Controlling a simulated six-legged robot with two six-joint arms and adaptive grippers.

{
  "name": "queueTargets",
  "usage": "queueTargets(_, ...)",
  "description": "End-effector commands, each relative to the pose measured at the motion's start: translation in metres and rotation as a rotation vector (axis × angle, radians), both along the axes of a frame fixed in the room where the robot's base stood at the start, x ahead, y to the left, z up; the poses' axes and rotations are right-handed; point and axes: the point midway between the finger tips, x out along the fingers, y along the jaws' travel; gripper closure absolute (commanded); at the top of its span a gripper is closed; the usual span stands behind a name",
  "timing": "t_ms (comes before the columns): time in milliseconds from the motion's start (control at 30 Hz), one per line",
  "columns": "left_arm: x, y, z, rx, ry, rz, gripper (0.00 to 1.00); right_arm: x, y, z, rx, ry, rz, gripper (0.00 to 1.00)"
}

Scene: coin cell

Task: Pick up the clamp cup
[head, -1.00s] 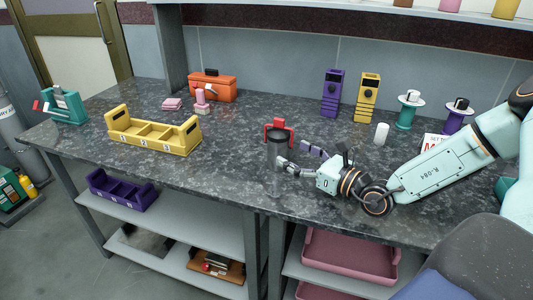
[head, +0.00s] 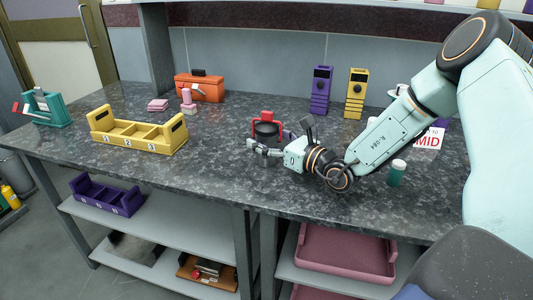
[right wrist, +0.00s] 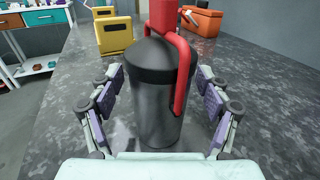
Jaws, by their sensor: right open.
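The clamp cup is a dark grey cup with a black lid and a red clamp. In the head view the clamp cup (head: 265,131) stands on the dark counter near the front edge, partly hidden by my right gripper (head: 268,147). In the right wrist view the clamp cup (right wrist: 158,100) stands upright between the open fingers of my right gripper (right wrist: 158,105), with visible room on both sides. The red clamp runs over the lid and down the cup's right side. My left gripper is not in view.
A yellow three-slot tray (head: 137,139) stands to the left on the counter. An orange toolbox (head: 200,88) and pink items stand behind. Purple (head: 320,91) and yellow (head: 356,94) devices stand at the back. A green bottle (head: 396,173) stands beside my right arm.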

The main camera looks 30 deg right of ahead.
Motion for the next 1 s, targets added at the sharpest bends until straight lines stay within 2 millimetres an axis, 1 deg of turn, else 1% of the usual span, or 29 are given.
queueTargets(267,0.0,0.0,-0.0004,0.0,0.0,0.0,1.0,0.0019,0.0003,0.0007,0.001,-0.001,-0.001,0.23)
queueTargets(1000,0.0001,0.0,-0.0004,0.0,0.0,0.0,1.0,0.0015,0.0002,0.0003,0.001,0.0,-0.001,0.85)
